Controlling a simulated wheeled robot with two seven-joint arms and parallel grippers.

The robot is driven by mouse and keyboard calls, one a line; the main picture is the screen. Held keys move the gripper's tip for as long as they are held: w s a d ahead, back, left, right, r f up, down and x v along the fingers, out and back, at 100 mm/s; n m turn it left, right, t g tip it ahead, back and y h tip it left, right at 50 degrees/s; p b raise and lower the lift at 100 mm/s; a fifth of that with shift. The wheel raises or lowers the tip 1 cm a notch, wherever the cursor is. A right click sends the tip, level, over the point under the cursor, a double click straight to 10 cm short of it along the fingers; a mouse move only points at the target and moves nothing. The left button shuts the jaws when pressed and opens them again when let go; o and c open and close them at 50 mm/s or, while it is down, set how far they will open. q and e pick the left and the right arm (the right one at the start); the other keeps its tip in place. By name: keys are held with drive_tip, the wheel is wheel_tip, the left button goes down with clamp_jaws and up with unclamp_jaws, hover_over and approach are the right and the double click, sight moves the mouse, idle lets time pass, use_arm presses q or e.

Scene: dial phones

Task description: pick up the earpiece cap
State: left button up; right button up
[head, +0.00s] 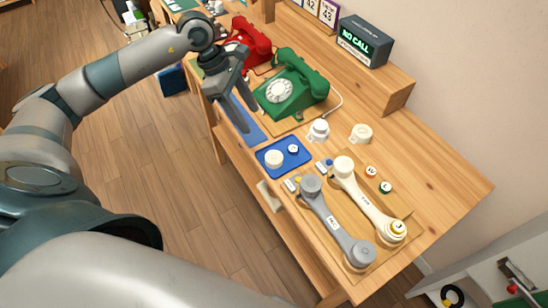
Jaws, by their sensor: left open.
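A round cream cap (274,159), which looks like the earpiece cap, lies on a small blue tray (265,170) near the front edge of the bench. A smaller white round piece (293,149) lies beside it on the tray. My left gripper (248,118) is open and empty, its fingers pointing down past the front of the green phone, apart from the cap and above and behind the tray in the picture. A grey handset (333,219) and a cream handset (367,196) lie to the right on a tan mat. My right gripper is not in view.
The green dial phone (290,88) and a red phone (248,38) stand further back. A white cup-like part (318,130) and a cream ring-like part (361,133) stand behind the tray. A dark "NO CALL" sign box (363,42) sits on a raised shelf. The right bench top is clear.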

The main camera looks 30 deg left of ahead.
use_arm(q)
drive_tip(key=b, duration=0.3)
approach(274, 157)
drive_tip(key=x, duration=0.3)
drive_tip(key=shift+f, duration=0.1)
drive_tip(key=shift+d+f, duration=0.1)
drive_tip(key=shift+f, duration=0.2)
drive_tip(key=b+x, duration=0.1)
drive_tip(key=x, duration=0.2)
drive_tip(key=shift+w+d+f, duration=0.15)
drive_tip(key=shift+d+f, duration=0.05)
drive_tip(key=shift+f, duration=0.45)
drive_tip(key=c, duration=0.7)
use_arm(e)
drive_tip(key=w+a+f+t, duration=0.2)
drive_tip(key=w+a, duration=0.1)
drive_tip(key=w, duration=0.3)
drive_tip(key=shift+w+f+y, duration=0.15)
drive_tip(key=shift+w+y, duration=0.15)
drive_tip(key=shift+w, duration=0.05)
